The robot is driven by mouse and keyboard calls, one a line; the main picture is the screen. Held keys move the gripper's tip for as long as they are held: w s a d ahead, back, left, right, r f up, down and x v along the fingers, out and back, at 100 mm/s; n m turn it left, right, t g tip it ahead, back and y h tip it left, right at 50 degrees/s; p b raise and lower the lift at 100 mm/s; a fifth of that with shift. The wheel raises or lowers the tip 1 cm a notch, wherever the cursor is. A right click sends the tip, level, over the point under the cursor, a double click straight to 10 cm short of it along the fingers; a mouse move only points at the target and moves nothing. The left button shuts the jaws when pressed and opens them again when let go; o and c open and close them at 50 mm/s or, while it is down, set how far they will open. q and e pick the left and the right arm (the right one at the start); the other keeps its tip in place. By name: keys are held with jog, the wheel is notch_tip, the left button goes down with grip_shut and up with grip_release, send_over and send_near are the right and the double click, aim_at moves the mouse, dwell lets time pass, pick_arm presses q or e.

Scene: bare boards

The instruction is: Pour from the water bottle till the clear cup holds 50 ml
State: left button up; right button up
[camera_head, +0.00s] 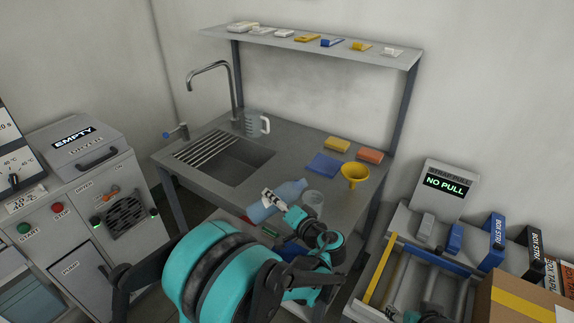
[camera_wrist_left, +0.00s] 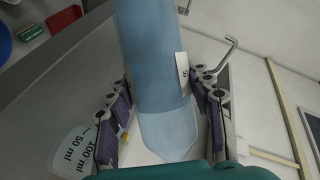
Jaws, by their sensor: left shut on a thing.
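The water bottle (camera_head: 290,190) is blue and see-through. My left gripper (camera_head: 272,203) is shut around it and holds it strongly tilted, near the front of the sink table. In the left wrist view the bottle (camera_wrist_left: 155,60) runs between the two purple-padded fingers (camera_wrist_left: 163,112), with a tapered, paler end near the palm. The clear cup (camera_head: 314,199) stands upright on the table just right of the bottle. In the left wrist view the cup (camera_wrist_left: 72,150) shows 50 ml and 100 ml marks; its water level cannot be made out. My right gripper is not clearly seen.
A blue cloth (camera_head: 325,165), yellow funnel (camera_head: 355,173), yellow sponge (camera_head: 337,144) and orange sponge (camera_head: 370,155) lie behind the cup. A sink (camera_head: 228,160) with a tap (camera_head: 236,85) and a measuring jug (camera_head: 256,124) are at the back left.

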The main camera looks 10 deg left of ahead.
pick_arm(q)
jog(key=shift+s+a+f, duration=0.1)
jog(key=shift+f, duration=0.05)
jog(key=shift+s+a+f+m+y, duration=0.15)
jog(key=shift+m+y, duration=0.1)
jog(key=shift+m, duration=0.3)
jog(key=shift+w+a+f+m+y, duration=0.15)
jog(key=shift+m+y, duration=0.1)
jog(key=shift+m, duration=0.3)
jog(key=shift+d+r+m, duration=0.25)
jog(key=shift+r+m, duration=0.05)
jog(key=shift+r, duration=0.15)
jog(key=shift+d+r+m+y, duration=0.1)
jog(key=shift+r+m+y, duration=0.2)
jog(key=shift+r+m, duration=0.1)
dwell(0.9)
